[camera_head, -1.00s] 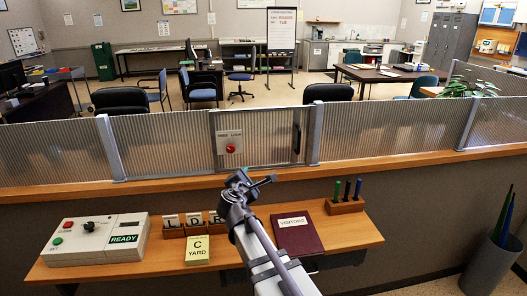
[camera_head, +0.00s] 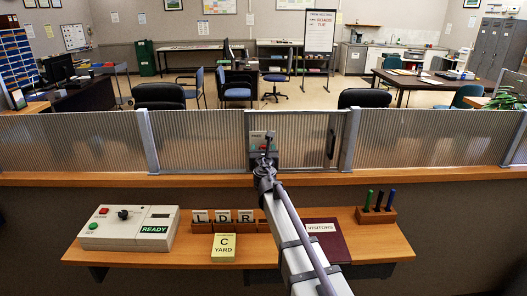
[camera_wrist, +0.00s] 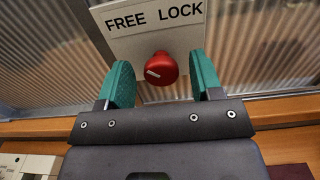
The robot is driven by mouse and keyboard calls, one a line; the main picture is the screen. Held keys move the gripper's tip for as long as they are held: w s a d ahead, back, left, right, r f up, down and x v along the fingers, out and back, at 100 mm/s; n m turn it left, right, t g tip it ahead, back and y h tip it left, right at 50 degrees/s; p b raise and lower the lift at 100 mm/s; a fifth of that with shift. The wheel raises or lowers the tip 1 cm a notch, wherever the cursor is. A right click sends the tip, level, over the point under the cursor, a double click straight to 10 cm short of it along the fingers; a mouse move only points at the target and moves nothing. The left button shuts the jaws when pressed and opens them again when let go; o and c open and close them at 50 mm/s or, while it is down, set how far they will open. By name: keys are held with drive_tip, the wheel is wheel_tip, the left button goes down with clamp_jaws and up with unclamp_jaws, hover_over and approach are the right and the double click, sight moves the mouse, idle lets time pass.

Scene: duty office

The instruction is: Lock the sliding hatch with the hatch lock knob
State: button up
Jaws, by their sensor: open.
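The hatch lock knob (camera_wrist: 161,68) is red and round, with a white mark on its left part, towards FREE. It sits on a light plate (camera_wrist: 150,33) lettered FREE LOCK. In the wrist view my gripper (camera_wrist: 160,60) is open, one teal finger on each side of the knob, with visible gaps. I cannot tell how deep the fingers reach. In the head view my gripper (camera_head: 267,146) covers much of the plate and hides the knob. The sliding hatch (camera_head: 305,140) is a ribbed translucent panel with a dark handle (camera_head: 331,145) on its right.
Below the wooden ledge (camera_head: 200,180), a shelf holds a control box (camera_head: 130,228) reading READY, letter cards (camera_head: 223,216), a yellow YARD block (camera_head: 224,247), a VISITORS book (camera_head: 325,238) and a pen holder (camera_head: 376,215).

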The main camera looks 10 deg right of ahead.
drive_tip(key=shift+w+d, duration=0.1)
drive_tip(key=shift+w, duration=0.1)
drive_tip(key=c, duration=0.9)
drive_tip(key=shift+m, duration=0.5)
drive_tip(key=m, duration=1.6)
drive_tip(key=shift+d+f+m, duration=0.15)
drive_tip(key=shift+m, duration=0.25)
